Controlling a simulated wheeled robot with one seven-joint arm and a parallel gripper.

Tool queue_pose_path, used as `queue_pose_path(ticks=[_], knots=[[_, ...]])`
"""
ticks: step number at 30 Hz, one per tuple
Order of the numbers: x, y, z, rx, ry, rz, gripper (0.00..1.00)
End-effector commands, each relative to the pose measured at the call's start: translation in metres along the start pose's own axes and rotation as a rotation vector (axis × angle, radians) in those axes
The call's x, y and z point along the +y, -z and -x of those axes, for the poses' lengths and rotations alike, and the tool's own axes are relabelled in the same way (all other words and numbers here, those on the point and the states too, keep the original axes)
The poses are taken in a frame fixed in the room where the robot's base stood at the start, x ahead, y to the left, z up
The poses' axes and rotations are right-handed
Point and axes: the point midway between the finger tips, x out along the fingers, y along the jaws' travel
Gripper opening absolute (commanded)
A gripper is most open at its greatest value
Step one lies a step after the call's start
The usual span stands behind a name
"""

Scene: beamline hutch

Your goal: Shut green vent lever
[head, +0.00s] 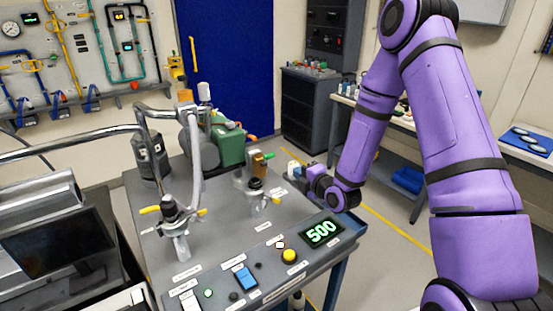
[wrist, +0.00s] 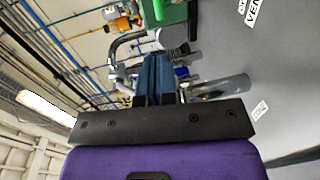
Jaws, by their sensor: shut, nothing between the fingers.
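The green vent lever (head: 268,155) shows in the head view as a short green-tipped handle on a brass-coloured valve (head: 257,165), at the back right of the grey bench top. The tip points to the right. My gripper (head: 298,178) is at the right edge of the bench, to the right of and a little below the lever in the picture, apart from it. In the wrist view my gripper (wrist: 156,72) is shut, its fingers together and empty. A white label reading "VEN" (wrist: 252,14) shows at the upper right there. The fingers hide part of the fittings behind them.
The grey bench (head: 225,245) carries a chrome valve (head: 255,205) near the lever, a yellow-handled valve (head: 170,212) at left, a green pump (head: 229,145) behind, and a green "500" display (head: 322,232) in front. A side counter (head: 400,120) stands behind my arm.

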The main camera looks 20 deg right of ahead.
Motion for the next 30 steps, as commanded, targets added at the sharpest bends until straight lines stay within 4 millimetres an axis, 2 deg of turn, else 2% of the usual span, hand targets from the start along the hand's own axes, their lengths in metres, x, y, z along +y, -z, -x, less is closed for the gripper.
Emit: queue_pose_path(ticks=[11, 17, 30], knots=[[0.0, 0.0, -0.007, 0.0, 0.0, -0.001, 0.0], [0.0, 0.0, -0.036, 0.0, 0.0, -0.002, 0.0], [0.0, -0.001, -0.115, -0.001, -0.001, -0.003, 0.0]])
